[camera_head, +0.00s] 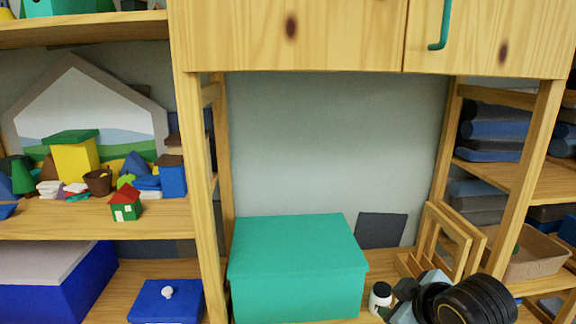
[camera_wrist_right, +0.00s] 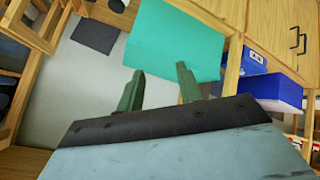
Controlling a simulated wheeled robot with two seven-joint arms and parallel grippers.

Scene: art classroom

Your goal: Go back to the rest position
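My right gripper (camera_head: 398,302) is at the lower right of the head view, in front of the middle shelf bay. In the right wrist view its two green fingers (camera_wrist_right: 160,75) stand apart with nothing between them. A green box (camera_head: 298,265) is on the shelf to the left of the gripper; it also shows in the wrist view (camera_wrist_right: 172,45), beyond the fingertips. A small white jar with a dark lid (camera_head: 380,298) shows right beside the gripper; I cannot tell if they touch. My left gripper is not in view.
Wooden frames (camera_head: 450,240) and a tan bin (camera_head: 528,253) are to the right, close to my right arm. Wooden uprights (camera_head: 207,200) flank the bay, with a cabinet (camera_head: 290,38) above. The left shelf holds a small toy house (camera_head: 126,204) and several blocks. Space above the green box is clear.

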